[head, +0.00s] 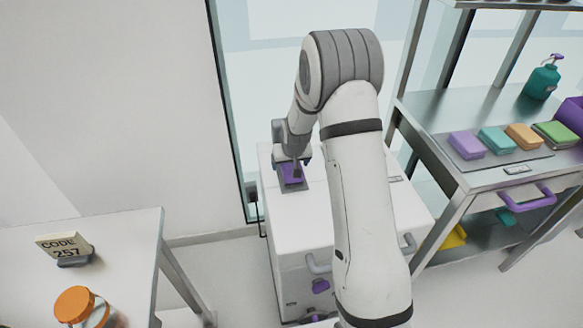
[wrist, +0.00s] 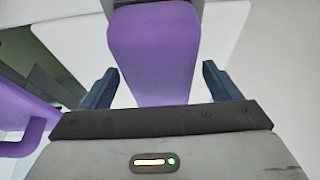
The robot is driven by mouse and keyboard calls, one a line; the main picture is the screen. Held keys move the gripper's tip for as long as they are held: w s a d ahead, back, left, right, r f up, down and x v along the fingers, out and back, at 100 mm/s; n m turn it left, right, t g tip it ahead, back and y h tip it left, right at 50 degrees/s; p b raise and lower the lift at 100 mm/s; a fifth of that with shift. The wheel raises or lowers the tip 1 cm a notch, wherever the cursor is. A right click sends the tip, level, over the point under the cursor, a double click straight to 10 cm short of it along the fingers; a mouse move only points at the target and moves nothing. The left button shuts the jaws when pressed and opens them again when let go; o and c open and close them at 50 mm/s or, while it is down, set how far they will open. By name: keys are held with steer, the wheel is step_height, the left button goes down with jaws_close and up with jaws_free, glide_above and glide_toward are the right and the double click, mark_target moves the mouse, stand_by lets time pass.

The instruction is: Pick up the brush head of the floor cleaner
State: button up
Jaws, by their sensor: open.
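A purple piece (head: 292,174), which may be the brush head, shows at the end of my arm above the white cabinet top. In the wrist view a broad purple part (wrist: 153,40) fills the space between the fingers, with room on both sides. My gripper (wrist: 159,75) is open around it, with a dark finger on each side and neither visibly touching it. In the head view my gripper (head: 292,158) covers part of the purple piece. I cannot tell the rest of the floor cleaner from these views.
The white cabinet (head: 305,240) stands under my arm. A metal shelf (head: 440,118) at right holds several coloured blocks and a teal pump bottle (head: 542,82). A table (head: 125,245) at left holds a code sign (head: 64,248) and an orange-lidded jar (head: 82,305).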

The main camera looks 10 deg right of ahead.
steer(key=c, duration=1.5)
